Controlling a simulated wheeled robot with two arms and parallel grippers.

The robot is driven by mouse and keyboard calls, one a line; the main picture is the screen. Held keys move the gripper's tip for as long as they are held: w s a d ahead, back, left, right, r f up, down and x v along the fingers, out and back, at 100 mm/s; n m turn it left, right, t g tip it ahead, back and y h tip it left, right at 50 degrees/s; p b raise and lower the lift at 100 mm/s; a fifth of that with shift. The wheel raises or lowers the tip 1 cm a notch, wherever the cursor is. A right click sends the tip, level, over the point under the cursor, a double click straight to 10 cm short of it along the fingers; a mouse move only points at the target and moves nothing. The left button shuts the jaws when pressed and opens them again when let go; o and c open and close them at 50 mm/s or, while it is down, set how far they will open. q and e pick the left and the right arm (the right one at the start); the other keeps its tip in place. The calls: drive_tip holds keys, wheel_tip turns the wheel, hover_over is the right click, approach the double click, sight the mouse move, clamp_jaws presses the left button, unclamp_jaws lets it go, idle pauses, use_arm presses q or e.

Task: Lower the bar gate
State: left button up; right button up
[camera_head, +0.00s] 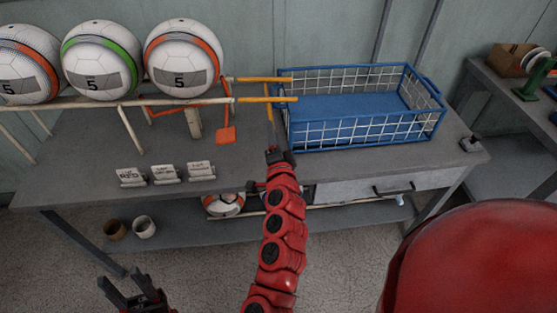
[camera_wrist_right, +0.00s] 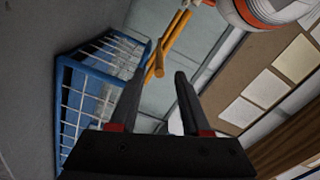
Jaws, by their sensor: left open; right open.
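I cannot tell clearly whether the bar is raised. My right gripper (camera_head: 275,147) is near the table's middle, below the yellow rail ends (camera_head: 268,99) and right of the tab. In the right wrist view its fingers (camera_wrist_right: 157,90) are apart with nothing between them; the yellow rail ends (camera_wrist_right: 165,45) show beyond. My left gripper (camera_head: 135,283) is open and empty at the lower left.
Several balls rest in a row on the rails. A blue wire basket (camera_head: 436,125) stands right of the rail ends; it also shows in the right wrist view (camera_wrist_right: 75,100). Small label cards (camera_head: 165,173) stand on the table's front left. Two cups (camera_head: 144,227) sit on the lower shelf.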

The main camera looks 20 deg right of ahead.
drive_tip(key=p+v, duration=0.2)
drive_tip(key=v, duration=0.8)
drive_tip(key=shift+r+p, duration=0.15)
drive_tip(key=shift+p, duration=0.15)
